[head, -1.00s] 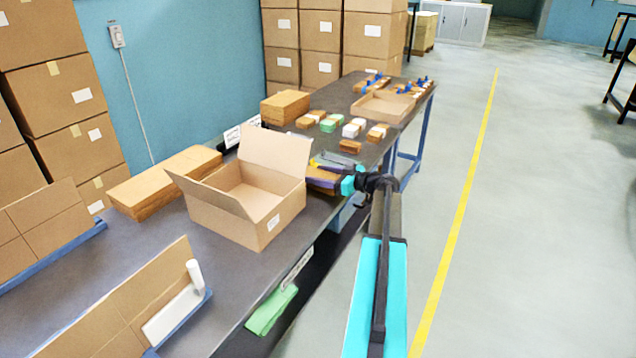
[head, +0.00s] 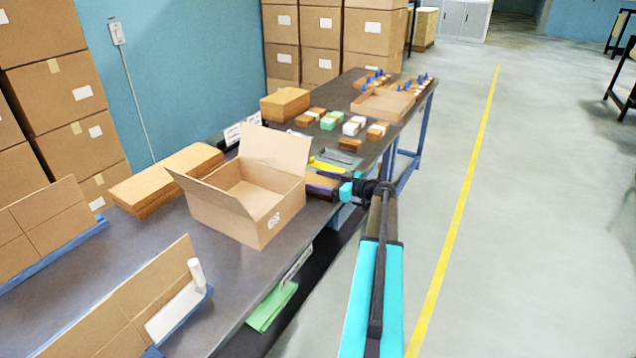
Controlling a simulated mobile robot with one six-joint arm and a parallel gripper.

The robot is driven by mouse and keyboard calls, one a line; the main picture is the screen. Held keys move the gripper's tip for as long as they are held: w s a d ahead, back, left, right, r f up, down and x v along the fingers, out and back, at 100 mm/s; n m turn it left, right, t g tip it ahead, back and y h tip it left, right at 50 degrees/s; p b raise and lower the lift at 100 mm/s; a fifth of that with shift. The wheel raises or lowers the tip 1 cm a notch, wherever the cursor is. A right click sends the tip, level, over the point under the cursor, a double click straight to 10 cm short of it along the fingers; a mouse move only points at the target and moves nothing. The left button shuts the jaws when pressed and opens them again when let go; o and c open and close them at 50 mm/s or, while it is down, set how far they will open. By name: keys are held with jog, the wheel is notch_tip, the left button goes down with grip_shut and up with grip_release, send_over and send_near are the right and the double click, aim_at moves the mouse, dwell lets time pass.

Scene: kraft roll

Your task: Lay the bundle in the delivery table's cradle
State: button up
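My gripper (head: 347,190) is at the table's right edge, just right of the open carton. Its fingers are small and partly hidden by my wrist, so I cannot tell if they are open or shut. A brown and purple item (head: 321,184) shows at the gripper's end, beside the carton; I cannot tell whether it is held. I cannot pick out the bundle for certain. Several small banded packets, brown, white (head: 351,128) and green (head: 329,122), lie farther along the dark table (head: 240,270). I cannot make out a cradle clearly.
An open carton (head: 272,227) stands beside my gripper. A yellow strip (head: 327,167) and a grey piece (head: 344,157) lie behind it. A shallow cardboard tray (head: 384,104) and blue-topped items stand at the far end. Floor right of the table is clear.

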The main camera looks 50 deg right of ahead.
jog(key=shift+o, duration=1.1)
jog(key=shift+r+p, duration=0.2)
jog(key=shift+p, duration=0.1)
jog(key=b+v, duration=0.3)
jog(key=v, duration=0.9)
jog(key=shift+s+a, duration=0.1)
jog(key=shift+s, duration=0.05)
